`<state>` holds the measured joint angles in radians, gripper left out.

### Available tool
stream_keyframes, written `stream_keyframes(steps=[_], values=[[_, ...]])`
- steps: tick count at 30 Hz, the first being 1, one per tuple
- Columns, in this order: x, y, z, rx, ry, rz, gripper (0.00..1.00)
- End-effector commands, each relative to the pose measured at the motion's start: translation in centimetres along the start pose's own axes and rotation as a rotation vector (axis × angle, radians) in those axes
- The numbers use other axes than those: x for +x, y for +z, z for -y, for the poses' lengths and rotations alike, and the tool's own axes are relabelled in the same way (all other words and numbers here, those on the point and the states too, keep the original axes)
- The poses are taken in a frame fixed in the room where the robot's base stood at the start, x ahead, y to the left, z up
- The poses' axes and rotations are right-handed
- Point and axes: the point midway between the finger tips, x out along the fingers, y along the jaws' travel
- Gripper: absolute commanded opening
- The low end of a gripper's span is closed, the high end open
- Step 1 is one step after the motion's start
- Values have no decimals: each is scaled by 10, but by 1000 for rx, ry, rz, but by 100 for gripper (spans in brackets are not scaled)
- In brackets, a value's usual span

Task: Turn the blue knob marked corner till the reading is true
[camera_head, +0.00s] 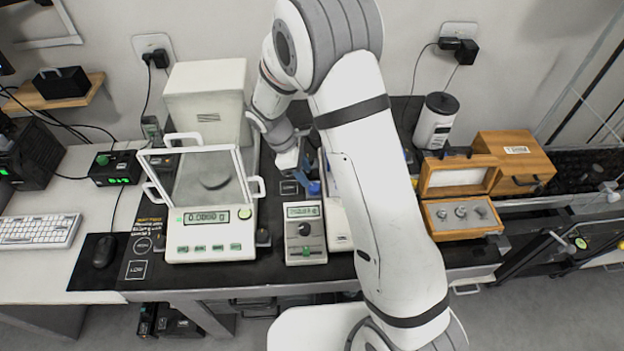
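A small blue part (314,187), which looks like the blue knob, shows behind the small grey weighing unit, beside my arm. Its marking is too small to read. My gripper (303,172) points down right beside it. I cannot tell whether the fingers touch it or are open or shut. The small unit (305,250) has a lit display (303,211) whose digits are not clearly legible, and a black dial (304,229). A glass-doored balance (210,248) to the left has a green display that seems to read 0.0000 g. My arm hides part of the white device right of the small unit.
An open wooden box (462,218) with several metal weights stands at the right. A white canister (436,120) is behind it. A keyboard (39,231), a mouse (104,251) and a black box with a green button (115,167) lie left. The tabletop is crowded around my gripper.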

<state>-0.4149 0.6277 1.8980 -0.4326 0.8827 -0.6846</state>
Motion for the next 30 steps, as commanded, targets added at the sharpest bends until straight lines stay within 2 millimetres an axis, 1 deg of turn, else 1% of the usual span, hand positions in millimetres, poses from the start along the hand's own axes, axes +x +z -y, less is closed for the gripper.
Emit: stream_keyframes(steps=[1,3,9,13,21,30], values=[[9,1,1,-1,-5,2,39],[21,1,1,0,-5,2,39],[48,1,1,0,-3,1,39],[56,0,1,1,-1,-1,39],[57,0,1,1,0,-1,39],[57,0,1,1,0,-1,15]])
